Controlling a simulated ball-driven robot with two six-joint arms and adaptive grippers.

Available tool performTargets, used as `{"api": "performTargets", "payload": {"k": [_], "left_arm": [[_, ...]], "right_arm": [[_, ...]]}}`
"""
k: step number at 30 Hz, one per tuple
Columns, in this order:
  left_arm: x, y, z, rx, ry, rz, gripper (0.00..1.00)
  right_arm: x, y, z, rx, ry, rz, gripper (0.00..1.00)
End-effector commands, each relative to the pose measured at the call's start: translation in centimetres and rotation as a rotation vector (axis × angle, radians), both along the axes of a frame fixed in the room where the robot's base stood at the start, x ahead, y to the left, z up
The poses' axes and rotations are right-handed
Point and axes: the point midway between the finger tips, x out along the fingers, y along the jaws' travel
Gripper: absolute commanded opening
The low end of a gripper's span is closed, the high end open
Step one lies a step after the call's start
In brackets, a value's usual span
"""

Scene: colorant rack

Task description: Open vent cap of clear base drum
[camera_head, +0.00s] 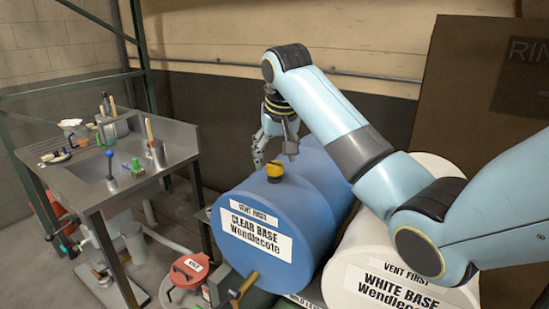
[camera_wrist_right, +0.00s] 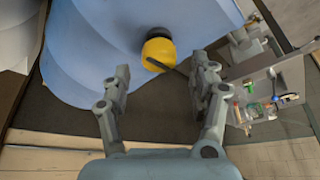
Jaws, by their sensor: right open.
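The clear base drum (camera_head: 262,245) is blue, lies on its side and has a white label on its end reading "VENT FIRST CLEAR BASE Wendlecote". Its yellow vent cap (camera_head: 274,169) with a black base sits on top near the labelled end. My right gripper (camera_head: 274,158) is above and just behind the cap, pointing down. In the right wrist view the drum (camera_wrist_right: 100,45) fills the upper left, and the yellow cap (camera_wrist_right: 158,53) shows ahead of the open fingers (camera_wrist_right: 160,85), with nothing between them. My left gripper is not in view.
A white base drum (camera_head: 350,262) lies close on the right, partly behind my right arm. A metal sink bench (camera_head: 120,185) with brushes and tools stands at the left. A red-lidded can (camera_head: 190,268) is on the floor, near a brass tap (camera_head: 245,285) at the blue drum's front.

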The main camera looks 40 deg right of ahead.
Motion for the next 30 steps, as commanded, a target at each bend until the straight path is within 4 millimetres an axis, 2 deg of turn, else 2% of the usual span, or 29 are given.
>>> {"api": "performTargets", "payload": {"k": [3, 7, 16, 28, 30], "left_arm": [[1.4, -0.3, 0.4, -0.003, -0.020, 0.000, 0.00], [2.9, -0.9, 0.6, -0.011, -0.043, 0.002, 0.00], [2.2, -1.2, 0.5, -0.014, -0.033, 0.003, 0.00], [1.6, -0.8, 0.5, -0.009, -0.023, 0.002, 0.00], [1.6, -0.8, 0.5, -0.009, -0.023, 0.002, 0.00]], "right_arm": [[0.5, -0.2, -1.5, 0.000, 0.002, 0.000, 0.61], [0.9, -0.4, -2.3, 0.000, 0.001, 0.000, 0.61], [1.0, -0.4, -2.5, 0.000, -0.001, 0.000, 0.60], [1.0, -0.4, -2.5, 0.000, -0.001, 0.000, 0.07], [1.0, -0.4, -2.5, -0.001, -0.001, 0.001, 0.07]]}}
